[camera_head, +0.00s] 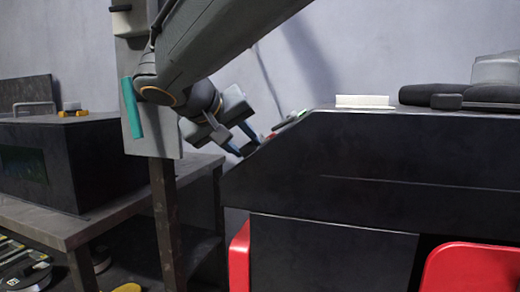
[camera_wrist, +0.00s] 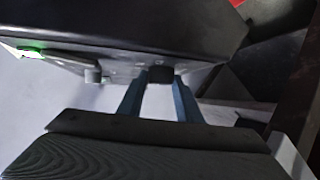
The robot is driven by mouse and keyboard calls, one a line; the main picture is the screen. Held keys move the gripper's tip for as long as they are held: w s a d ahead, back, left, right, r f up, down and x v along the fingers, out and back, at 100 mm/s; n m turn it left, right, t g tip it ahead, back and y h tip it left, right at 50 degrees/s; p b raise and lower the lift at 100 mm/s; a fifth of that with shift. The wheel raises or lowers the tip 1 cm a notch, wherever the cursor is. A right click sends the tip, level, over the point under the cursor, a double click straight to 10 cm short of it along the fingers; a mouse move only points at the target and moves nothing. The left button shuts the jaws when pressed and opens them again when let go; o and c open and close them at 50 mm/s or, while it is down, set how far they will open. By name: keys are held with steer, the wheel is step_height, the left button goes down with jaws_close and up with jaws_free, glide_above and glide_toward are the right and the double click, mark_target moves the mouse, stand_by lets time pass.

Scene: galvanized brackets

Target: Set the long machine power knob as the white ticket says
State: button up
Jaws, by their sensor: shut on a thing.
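The long black machine (camera_head: 370,150) fills the right of the head view, with a sloped control face at its left end. My gripper (camera_head: 247,142) is at that slope, its blue fingers pointing down at the face. In the wrist view, my gripper (camera_wrist: 161,88) is shut on a dark knob (camera_wrist: 160,74) that sticks out from the panel edge. A second, grey knob (camera_wrist: 93,75) stands left of it, apart from the fingers. Knob markings cannot be read. A white item (camera_head: 363,101) lies on the machine top; I cannot tell whether it is the ticket, and no writing shows.
A lit green display (camera_wrist: 31,53) is on the panel. A dark padded object (camera_head: 460,95) lies on the machine top. A post (camera_head: 165,200) and a table (camera_head: 60,225) with a dark box (camera_head: 95,160) stand at left. Red panels (camera_head: 475,268) are below the machine.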

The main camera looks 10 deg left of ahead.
steer(key=shift+f, duration=0.15)
steer(key=o, duration=0.8)
steer(key=shift+c, duration=0.2)
steer(key=shift+s, duration=0.1)
steer(key=shift+s+a+r, duration=0.1)
steer(key=shift+s+r, duration=0.15)
steer(key=shift+r, duration=0.1)
steer(key=p+v, duration=0.1)
steer(key=v, duration=0.6)
steer(key=shift+f, duration=0.1)
